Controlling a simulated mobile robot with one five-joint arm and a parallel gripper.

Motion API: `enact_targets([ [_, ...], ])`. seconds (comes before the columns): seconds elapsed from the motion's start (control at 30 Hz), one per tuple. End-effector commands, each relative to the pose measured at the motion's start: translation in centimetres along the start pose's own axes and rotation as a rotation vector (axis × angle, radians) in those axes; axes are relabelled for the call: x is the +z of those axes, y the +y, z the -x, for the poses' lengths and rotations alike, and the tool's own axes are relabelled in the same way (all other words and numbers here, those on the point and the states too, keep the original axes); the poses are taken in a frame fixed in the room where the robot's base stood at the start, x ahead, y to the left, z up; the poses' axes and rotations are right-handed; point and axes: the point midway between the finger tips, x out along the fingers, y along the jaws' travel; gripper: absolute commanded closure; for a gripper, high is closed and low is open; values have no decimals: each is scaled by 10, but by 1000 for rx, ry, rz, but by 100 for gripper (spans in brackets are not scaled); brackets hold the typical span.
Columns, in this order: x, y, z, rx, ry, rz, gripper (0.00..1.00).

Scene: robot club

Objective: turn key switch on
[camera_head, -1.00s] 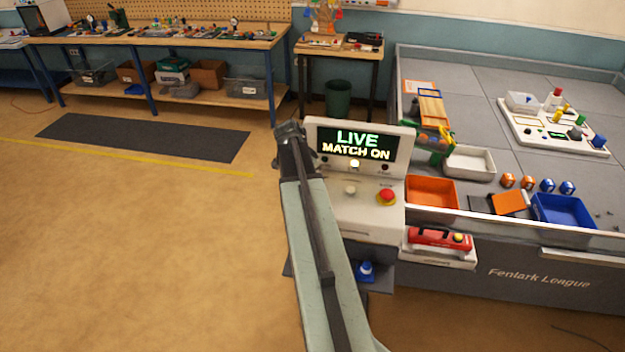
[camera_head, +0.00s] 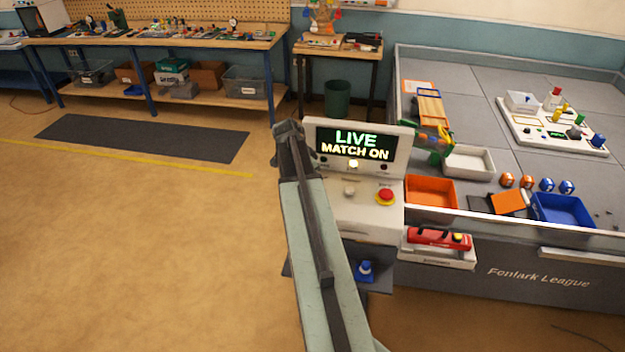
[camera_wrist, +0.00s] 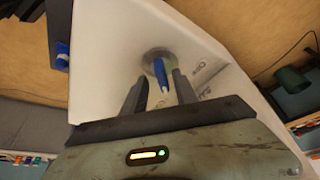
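The white control console (camera_head: 366,216) stands right of my arm in the head view. Its screen (camera_head: 354,143) reads "LIVE MATCH ON", and a small lamp (camera_head: 353,164) below it is lit. The key switch is hidden in the head view. In the wrist view, its round base (camera_wrist: 158,55) sits on a white console face, with a blue key (camera_wrist: 161,75) standing out of it. My gripper (camera_wrist: 160,84) has one finger on each side of the key, with gaps showing on both sides. Small lettering beside the switch is hard to read.
A red push button (camera_head: 386,196) and a pale knob (camera_head: 349,192) are on the console top. A walled grey field (camera_head: 480,90) with an orange bin (camera_head: 431,190) and a blue bin (camera_head: 563,210) lies to the right. The floor to the left is open.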

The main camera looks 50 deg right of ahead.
Motion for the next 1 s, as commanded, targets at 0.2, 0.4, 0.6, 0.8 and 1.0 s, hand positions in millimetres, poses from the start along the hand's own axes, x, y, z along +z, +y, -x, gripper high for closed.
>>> enact_targets([
  [0.2, 0, -1, 4, -3, -1, 2, 65],
  [0.4, -2, 0, 29, -3, -1, 2, 65],
  [0.6, -2, 1, 68, -1, 0, 3, 65],
  [0.8, 0, 1, 80, 0, 0, 1, 65],
  [1.0, 1, 1, 78, -1, 0, 2, 65],
])
